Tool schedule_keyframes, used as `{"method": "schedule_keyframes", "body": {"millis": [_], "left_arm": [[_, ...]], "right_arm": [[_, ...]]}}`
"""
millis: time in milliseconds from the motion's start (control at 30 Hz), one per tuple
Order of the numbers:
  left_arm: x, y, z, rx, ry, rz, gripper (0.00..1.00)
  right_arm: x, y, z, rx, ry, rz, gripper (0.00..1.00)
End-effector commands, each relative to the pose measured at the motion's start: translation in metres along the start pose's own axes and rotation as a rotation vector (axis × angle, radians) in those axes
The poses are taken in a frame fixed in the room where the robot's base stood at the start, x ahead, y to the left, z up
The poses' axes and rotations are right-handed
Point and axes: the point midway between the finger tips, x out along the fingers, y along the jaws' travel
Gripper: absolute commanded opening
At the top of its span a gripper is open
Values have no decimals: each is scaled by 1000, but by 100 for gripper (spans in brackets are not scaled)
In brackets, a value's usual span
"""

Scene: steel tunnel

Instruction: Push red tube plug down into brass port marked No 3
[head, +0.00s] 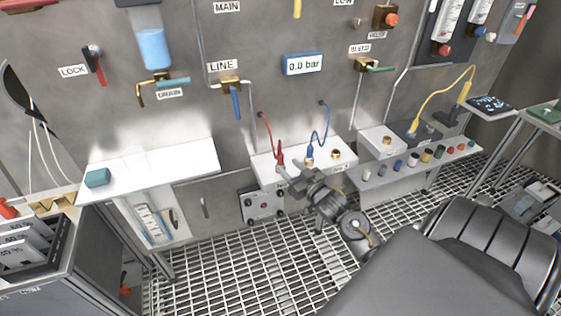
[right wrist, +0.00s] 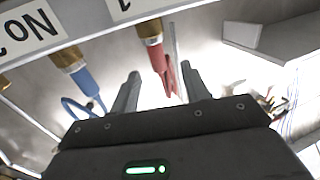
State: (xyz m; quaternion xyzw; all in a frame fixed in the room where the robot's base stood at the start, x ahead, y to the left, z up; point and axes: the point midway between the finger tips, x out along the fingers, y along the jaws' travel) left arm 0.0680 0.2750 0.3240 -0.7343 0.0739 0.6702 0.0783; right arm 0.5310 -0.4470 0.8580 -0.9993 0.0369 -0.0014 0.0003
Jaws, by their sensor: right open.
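The red tube plug (head: 280,158) sits in the left brass port of a white box (head: 262,172) at the wall, its red tube arching up to the wall. In the right wrist view the red plug (right wrist: 163,65) stands in a brass port (right wrist: 150,30) beside a label ending in 1. A blue plug (head: 309,152) sits in the middle port, labelled No 2 in the wrist view. The right-hand brass port (head: 335,154) is empty; its label is not readable. My right gripper (head: 282,170) is open, its fingers (right wrist: 160,75) on either side of the red plug. My left gripper is out of view.
A white shelf (head: 150,165) with a teal block (head: 97,178) is to the left. Right of the ports are a smaller box with a brass fitting (head: 387,140) and a row of coloured caps (head: 427,156). A blue-handled LINE valve (head: 235,100) hangs above.

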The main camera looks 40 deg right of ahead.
Motion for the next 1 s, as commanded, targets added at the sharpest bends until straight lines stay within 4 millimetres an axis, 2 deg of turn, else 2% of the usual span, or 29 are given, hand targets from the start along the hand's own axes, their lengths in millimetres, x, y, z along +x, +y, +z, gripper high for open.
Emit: {"method": "schedule_keyframes", "body": {"millis": [100,200,467,733,1000], "left_arm": [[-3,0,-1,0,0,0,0],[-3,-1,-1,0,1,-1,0],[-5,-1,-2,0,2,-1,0],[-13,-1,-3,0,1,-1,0],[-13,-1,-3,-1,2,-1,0]], "right_arm": [[19,0,-1,0,0,0,46],[27,0,0,-1,-1,0,46],[37,1,0,0,-2,0,46],[75,3,3,0,-1,0,46],[82,3,5,-1,-2,0,46]]}}
